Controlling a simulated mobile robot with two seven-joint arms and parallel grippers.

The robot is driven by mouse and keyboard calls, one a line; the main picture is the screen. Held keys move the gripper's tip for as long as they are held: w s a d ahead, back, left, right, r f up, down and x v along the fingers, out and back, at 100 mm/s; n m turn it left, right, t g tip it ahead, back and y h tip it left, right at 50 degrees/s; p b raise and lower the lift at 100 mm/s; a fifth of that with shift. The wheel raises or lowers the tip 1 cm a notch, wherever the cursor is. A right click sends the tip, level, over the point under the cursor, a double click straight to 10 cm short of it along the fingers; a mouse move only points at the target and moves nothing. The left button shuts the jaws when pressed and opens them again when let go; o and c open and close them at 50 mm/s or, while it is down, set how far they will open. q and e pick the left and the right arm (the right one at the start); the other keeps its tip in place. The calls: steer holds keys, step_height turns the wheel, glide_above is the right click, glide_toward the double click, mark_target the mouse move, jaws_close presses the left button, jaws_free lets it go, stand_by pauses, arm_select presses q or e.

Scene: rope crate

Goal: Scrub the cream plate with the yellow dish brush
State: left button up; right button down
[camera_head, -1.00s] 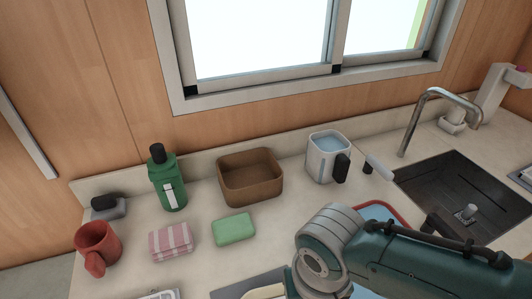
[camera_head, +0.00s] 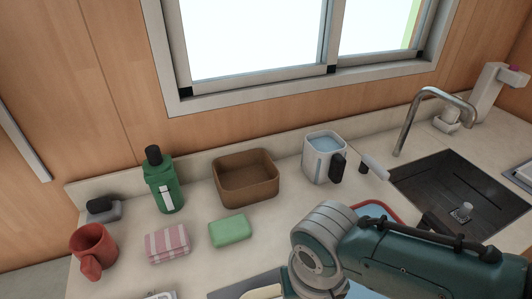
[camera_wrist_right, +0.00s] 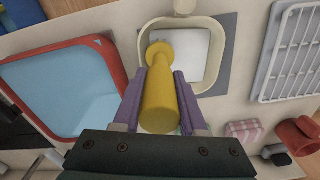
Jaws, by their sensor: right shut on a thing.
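The yellow dish brush (camera_wrist_right: 160,100) is held between the purple fingers of my right gripper (camera_wrist_right: 160,82) in the right wrist view. Its far end lies over the cream plate (camera_wrist_right: 227,52), which has a raised cream rim and a paler middle. I cannot tell whether the brush touches the plate. In the head view only a sliver of the plate (camera_head: 262,292) shows at the bottom edge, and my right arm hides the brush and gripper. My left gripper is not in view.
A red-rimmed blue basin (camera_wrist_right: 60,85) lies beside the plate, and a white rack (camera_wrist_right: 290,50) is on its other side. A green sponge (camera_head: 230,230), striped cloth (camera_head: 167,244), red mug (camera_head: 92,246), brown bin (camera_head: 246,180) and green bottle (camera_head: 163,182) stand behind. The sink (camera_head: 450,190) is right.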

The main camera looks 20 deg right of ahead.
steer(key=shift+w+d, duration=0.15)
steer(key=shift+s+r+p, duration=0.15)
steer(key=shift+s+p, duration=0.3)
steer(key=shift+s, duration=0.05)
steer(key=shift+s+a+p, duration=0.25)
steer(key=shift+s+p, duration=0.45)
steer(key=shift+s, duration=0.35)
steer(key=shift+w, duration=0.2)
steer(key=shift+w+f+b, duration=0.15)
steer(key=shift+f+b, duration=0.05)
steer(key=shift+b, duration=0.1)
steer(key=shift+w+d+b, duration=0.15)
steer(key=shift+w+b, duration=0.5)
steer(key=shift+w, duration=0.5)
steer(key=shift+r, duration=0.1)
